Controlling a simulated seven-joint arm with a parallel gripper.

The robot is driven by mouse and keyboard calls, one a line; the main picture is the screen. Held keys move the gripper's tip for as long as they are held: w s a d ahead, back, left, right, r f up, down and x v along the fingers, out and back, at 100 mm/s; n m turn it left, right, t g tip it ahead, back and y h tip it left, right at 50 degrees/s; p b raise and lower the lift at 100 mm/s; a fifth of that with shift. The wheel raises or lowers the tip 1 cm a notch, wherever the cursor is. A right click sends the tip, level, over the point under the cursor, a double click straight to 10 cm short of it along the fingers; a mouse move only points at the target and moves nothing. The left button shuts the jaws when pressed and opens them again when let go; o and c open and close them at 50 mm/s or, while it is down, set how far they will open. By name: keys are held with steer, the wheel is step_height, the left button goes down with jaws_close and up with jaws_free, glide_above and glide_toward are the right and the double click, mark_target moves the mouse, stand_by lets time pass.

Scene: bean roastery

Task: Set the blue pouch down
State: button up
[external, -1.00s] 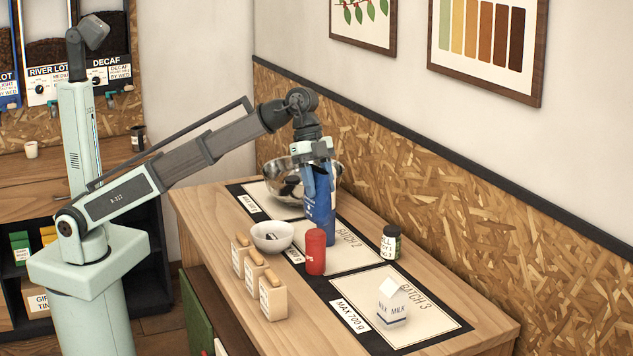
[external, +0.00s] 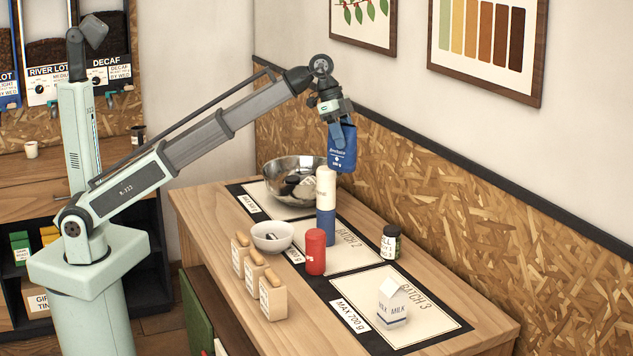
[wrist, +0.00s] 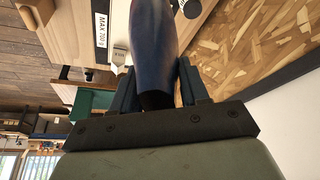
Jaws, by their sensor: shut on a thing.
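The blue pouch (external: 343,150) with white lettering hangs in my gripper (external: 341,133), held up in the air above the table. In the wrist view the pouch (wrist: 155,35) is a dark blue bulging shape between the two fingers of my gripper (wrist: 155,88), which are shut on it. Its far end is cut off by the frame. In the external view it appears above a cream-and-blue bottle (external: 326,205) that stands upright on the Batch 2 mat. The pouch touches nothing below it.
A steel bowl (external: 292,170) stands at the back.

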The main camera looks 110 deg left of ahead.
steer(key=s+a+n+y, duration=0.15)
steer(key=s+a, duration=0.35)
steer(key=a, duration=0.6)
steer(key=s+a+n, duration=0.3)
steer(key=s+a, duration=0.2)
steer(key=a, duration=0.5)
steer(key=s+a+n+y, duration=0.15)
steer(key=s+a, duration=0.25)
steer(key=a, duration=0.7)
steer(key=s+a+n+g+y, duration=0.1)
steer(key=s+a+n, duration=0.5)
steer(key=s+a, duration=1.85)
step_height(320, 180, down, 28)
steer(key=s+d, duration=0.1)
steer(key=shift+s+d, duration=0.15)
steer(key=shift+d, duration=0.2)
steer(key=shift+f, duration=0.15)
steer(key=o, duration=1.3)
